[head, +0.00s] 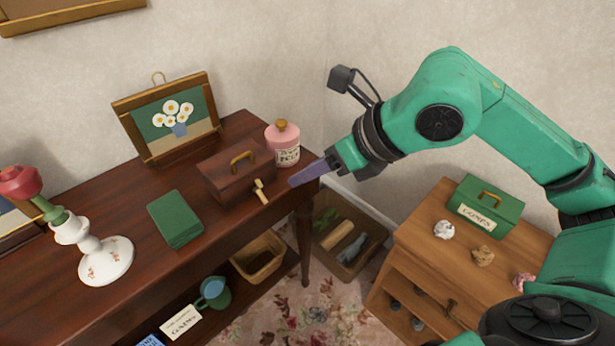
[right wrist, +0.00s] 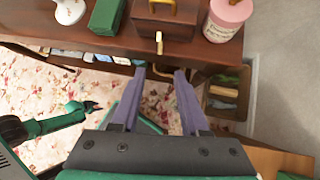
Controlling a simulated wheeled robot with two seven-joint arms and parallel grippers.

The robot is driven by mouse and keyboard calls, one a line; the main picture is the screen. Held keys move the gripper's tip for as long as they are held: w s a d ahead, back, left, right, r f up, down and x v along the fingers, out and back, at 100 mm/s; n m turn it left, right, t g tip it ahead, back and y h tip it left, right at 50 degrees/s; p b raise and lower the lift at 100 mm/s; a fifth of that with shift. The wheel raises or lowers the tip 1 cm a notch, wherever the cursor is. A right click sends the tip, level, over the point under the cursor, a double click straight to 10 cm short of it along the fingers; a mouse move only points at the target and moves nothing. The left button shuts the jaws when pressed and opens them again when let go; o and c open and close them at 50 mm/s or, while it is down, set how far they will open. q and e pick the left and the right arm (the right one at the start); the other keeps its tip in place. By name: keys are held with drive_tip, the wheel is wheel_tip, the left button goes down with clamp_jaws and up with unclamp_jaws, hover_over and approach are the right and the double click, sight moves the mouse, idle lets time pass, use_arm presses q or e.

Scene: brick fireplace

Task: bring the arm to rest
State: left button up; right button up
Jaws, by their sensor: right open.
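My right arm reaches in from the right in the head view. Its gripper (head: 305,178) is near the right end of the dark wooden console table (head: 130,225), beside the pink jar (head: 283,145) and the brown box (head: 236,173). In the right wrist view the two purple fingers of this gripper (right wrist: 160,76) are apart, with nothing between them. A green arm with a dark gripper (right wrist: 85,107) shows small at the left of the right wrist view. It appears to be my left one; its jaws are too small to judge.
The table also holds a framed flower picture (head: 168,120), a green book (head: 175,218), a white candlestick (head: 105,260) and a small brass piece (head: 260,191). A crate (head: 345,235) stands on the floor. A wooden cabinet (head: 415,225) with a green box (head: 485,206) is at right.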

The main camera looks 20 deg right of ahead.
drive_tip(key=shift+w+f, duration=0.1)
drive_tip(key=shift+w, duration=0.1)
drive_tip(key=shift+a, duration=0.15)
